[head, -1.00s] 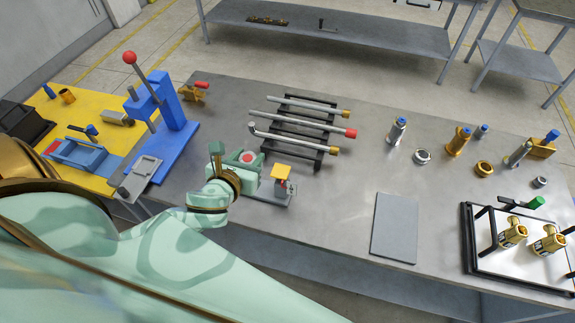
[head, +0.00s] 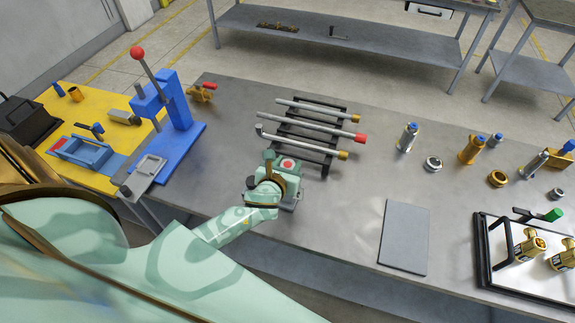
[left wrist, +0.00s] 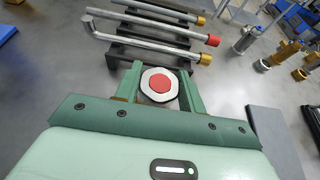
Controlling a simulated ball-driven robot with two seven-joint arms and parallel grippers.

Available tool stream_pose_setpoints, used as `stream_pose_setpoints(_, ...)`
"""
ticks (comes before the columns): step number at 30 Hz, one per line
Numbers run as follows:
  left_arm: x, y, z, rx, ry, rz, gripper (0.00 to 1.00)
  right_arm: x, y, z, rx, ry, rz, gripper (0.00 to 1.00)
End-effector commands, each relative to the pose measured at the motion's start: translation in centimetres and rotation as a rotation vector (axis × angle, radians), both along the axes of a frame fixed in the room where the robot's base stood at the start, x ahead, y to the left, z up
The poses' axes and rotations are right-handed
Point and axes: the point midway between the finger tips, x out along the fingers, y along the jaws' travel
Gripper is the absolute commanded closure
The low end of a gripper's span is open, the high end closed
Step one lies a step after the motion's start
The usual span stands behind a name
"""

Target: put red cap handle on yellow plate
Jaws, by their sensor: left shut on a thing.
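The red cap handle (head: 335,134) is a grey rod with a red end cap, lying on a black rack between two yellow-capped rods. It also shows in the left wrist view (left wrist: 165,34). The yellow plate (head: 102,147) lies at the far left, with tools on it. My left gripper (head: 284,159) is just in front of the rack, apart from the red cap handle. Its fingers are shut on a pale disc with a red centre (left wrist: 160,84). What lies under this disc is hidden. My right gripper is not in view.
A blue press (head: 178,118) with a red knob stands between the yellow plate and the rack (head: 326,158). A grey flat plate (head: 404,237) lies right of my gripper. Several metal and yellow fittings and a white tray (head: 510,272) are farther right.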

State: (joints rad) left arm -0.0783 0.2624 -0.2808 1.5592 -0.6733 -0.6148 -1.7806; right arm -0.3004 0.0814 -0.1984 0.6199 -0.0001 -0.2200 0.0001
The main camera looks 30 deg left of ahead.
Motion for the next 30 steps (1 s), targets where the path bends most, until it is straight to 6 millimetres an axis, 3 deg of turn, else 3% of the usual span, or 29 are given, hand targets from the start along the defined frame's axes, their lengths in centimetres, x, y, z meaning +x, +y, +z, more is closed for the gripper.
stream_pose_setpoints(5, 0.0, 0.0, -0.2, 0.001, -0.001, 0.000, 0.88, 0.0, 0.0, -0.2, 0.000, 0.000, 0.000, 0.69)
stream_pose_setpoints(6, 0.0, 0.0, -0.3, 0.002, 0.001, 0.000, 0.55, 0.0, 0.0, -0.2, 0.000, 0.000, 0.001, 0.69)
stream_pose_setpoints(8, 0.0, 0.0, -0.2, 0.001, 0.000, 0.001, 0.38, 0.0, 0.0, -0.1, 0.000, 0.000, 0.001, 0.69)
stream_pose_setpoints(19, -0.4, -0.1, 0.2, 0.001, 0.001, 0.000, 0.38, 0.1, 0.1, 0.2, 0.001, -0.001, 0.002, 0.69)
stream_pose_setpoints(30, -7.6, -1.7, 3.2, 0.001, 0.002, -0.001, 0.38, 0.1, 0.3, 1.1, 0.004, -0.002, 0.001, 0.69)
